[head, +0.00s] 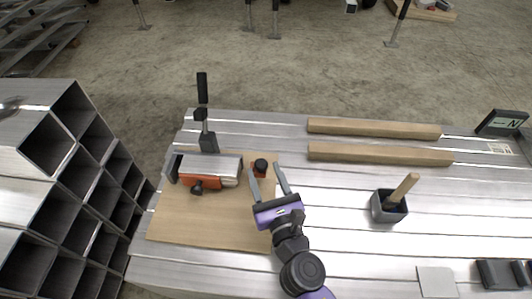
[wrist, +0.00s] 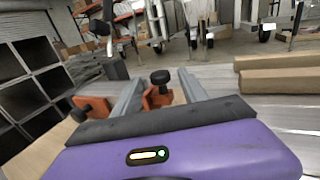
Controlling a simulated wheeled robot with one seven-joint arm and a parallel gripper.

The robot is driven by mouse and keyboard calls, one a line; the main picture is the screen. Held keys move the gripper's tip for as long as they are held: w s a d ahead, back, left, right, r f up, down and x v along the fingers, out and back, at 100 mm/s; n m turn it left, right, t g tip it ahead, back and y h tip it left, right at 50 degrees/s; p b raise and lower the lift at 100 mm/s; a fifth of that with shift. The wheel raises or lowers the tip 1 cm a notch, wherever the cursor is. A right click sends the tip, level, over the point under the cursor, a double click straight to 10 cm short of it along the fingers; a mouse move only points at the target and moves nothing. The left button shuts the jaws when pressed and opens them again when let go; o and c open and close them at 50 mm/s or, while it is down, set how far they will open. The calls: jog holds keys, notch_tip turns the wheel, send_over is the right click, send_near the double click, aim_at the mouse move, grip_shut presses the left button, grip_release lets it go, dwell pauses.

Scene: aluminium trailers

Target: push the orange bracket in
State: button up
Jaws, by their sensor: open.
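A small orange bracket (head: 259,172) with a black knob stands on the wooden board, just right of the end of a silver aluminium profile (head: 222,165). The profile lies across the board and has another orange part (head: 207,184) with a black knob along its front side. My gripper (head: 266,167) is open, its two fingers pointing away from me, near the small bracket. In the wrist view the small orange bracket (wrist: 155,99) shows between the fingers (wrist: 162,80), partly hidden by them. I cannot tell whether a finger touches it. The other orange part (wrist: 94,108) shows at left.
A black-handled clamp (head: 207,140) stands behind the profile. Two wooden beams (head: 375,128) lie at the back right. A grey box (head: 389,208) with a wooden-handled tool stands right of my arm. Stacked aluminium tubes (head: 60,190) stand left of the table. The front board (head: 205,222) is bare.

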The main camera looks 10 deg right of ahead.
aim_at(259, 160)
jog(key=w, duration=0.3)
jog(key=w+a, duration=0.1)
jog(key=w, duration=0.2)
jog(key=shift+w+a, duration=0.2)
jog(key=shift+w, duration=0.1)
grip_shut()
dwell(1.2)
